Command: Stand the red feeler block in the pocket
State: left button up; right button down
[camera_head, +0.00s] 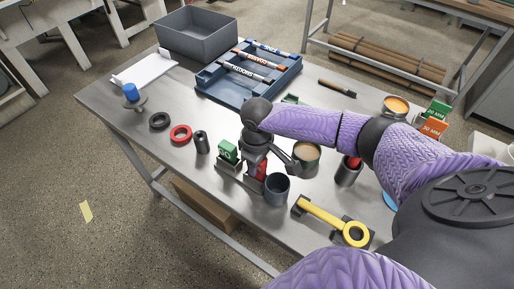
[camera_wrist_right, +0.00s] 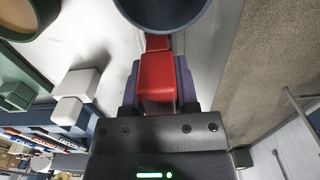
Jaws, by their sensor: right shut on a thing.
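The red feeler block (camera_wrist_right: 157,78) is between the fingers of my right gripper (camera_wrist_right: 158,98) in the right wrist view. In the head view the right gripper (camera_head: 257,163) points down, and a red strip of the block (camera_head: 262,171) shows beside it. A grey holder (camera_head: 233,184) stands under and left of the gripper, with a green block (camera_head: 228,151) upright in it. The gripper hides the holder's right part. I cannot tell whether the red block's lower end is inside a pocket or above it. My left gripper is out of view.
A dark blue-grey cup (camera_head: 277,190) stands close right of the gripper. A can (camera_head: 306,156) with tan contents is behind it. A yellow-handled tool (camera_head: 325,217) lies at the front right. Black and red rings (camera_head: 181,134) and a black cylinder (camera_head: 201,142) are left.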

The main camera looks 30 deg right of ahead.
jog(key=shift+f, duration=0.4)
jog(key=shift+f, duration=0.3)
jog(key=shift+f+b, duration=0.2)
jog(key=shift+b, duration=0.15)
jog(key=shift+f, duration=0.2)
jog(key=shift+c, duration=1.4)
grip_release()
jog(key=shift+r, duration=0.1)
